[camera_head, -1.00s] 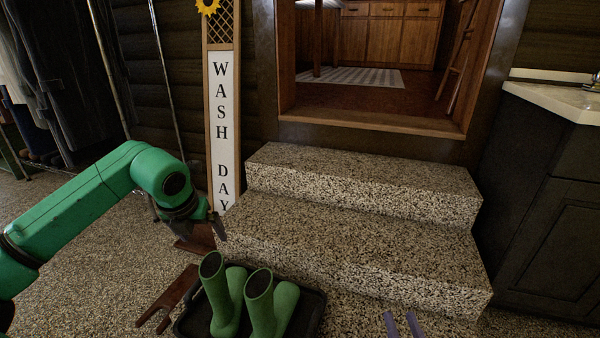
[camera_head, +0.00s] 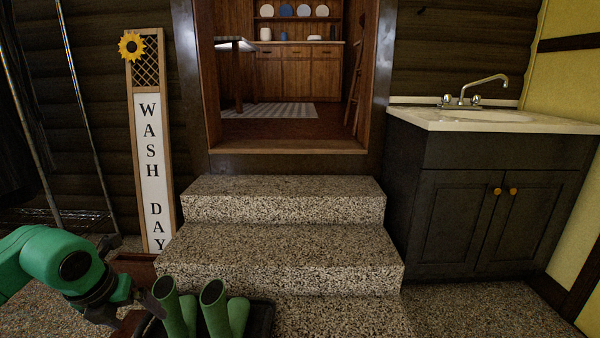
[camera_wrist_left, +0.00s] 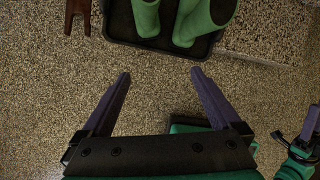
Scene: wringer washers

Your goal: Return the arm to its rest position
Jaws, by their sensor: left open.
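My left gripper (camera_head: 148,303) is at the lower left of the head view, beside the green boots. In the left wrist view its two purple fingers (camera_wrist_left: 160,71) are spread, with only speckled floor between them, so it is open and empty. At the right edge of the left wrist view, part of my other arm (camera_wrist_left: 300,150) shows with what looks like a purple finger; its opening cannot be made out. No right gripper shows in the head view.
Green boots (camera_head: 217,312) stand in a black tray (camera_wrist_left: 120,33) ahead of the left gripper. A forked wooden piece (camera_wrist_left: 76,14) lies left of it. Stone steps (camera_head: 285,250) rise to a doorway. A "WASH DAY" sign (camera_head: 152,165) and sink cabinet (camera_head: 470,215) flank them.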

